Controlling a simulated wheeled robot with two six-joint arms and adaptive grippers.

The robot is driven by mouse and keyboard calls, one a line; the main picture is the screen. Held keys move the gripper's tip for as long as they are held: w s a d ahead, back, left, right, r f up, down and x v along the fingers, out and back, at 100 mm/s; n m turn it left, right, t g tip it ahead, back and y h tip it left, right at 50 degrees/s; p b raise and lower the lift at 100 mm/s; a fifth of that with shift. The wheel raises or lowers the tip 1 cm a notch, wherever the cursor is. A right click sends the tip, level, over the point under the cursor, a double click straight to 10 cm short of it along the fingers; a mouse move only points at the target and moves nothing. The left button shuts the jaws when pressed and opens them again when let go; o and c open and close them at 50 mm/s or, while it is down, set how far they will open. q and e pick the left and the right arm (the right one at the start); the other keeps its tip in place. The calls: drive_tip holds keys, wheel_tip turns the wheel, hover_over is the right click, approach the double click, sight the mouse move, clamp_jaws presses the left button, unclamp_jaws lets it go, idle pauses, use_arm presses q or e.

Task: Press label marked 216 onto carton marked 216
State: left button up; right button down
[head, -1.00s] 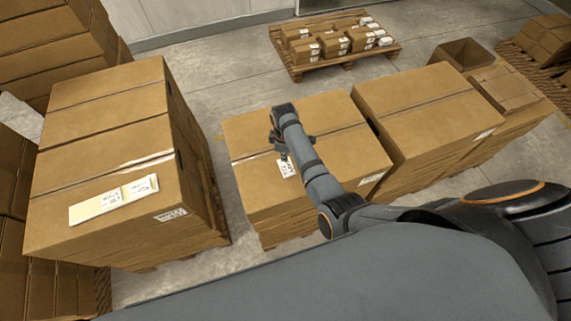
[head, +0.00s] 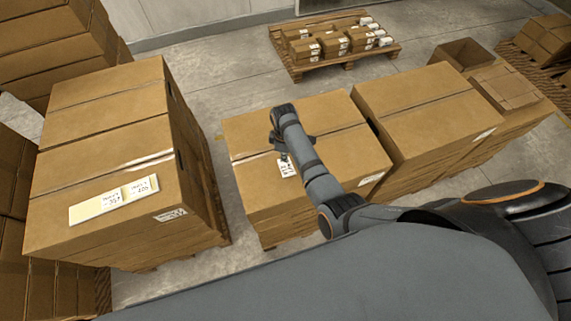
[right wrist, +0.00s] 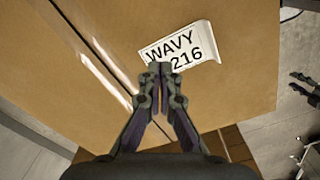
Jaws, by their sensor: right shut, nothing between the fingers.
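A white label reading WAVY 216 (right wrist: 182,52) lies on top of the middle carton (right wrist: 230,95), near one edge. Its far corner curls up slightly. In the head view the label (head: 287,170) shows just below the carton's (head: 345,155) tape seam. My right gripper (right wrist: 160,68) is shut and empty, its fingertips at the label's lower edge; I cannot tell if they touch it. It points down at the label in the head view (head: 284,157). The carton's printed side mark is too small to read. Dark finger-like parts at the right wrist view's right edge may be my left gripper.
A tall carton stack (head: 100,160) stands at left with a cream strip (head: 112,200) bearing two labels. A pallet with small cartons (head: 335,45) stands behind. Floor between is clear.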

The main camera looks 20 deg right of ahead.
drive_tip(key=shift+f+b, duration=0.5)
drive_tip(key=shift+f, duration=0.4)
idle(0.3)
idle(0.4)
wheel_tip(320, 180, up, 5)
drive_tip(key=p, duration=0.5)
drive_tip(key=shift+p, duration=0.3)
drive_tip(key=shift+r, duration=1)
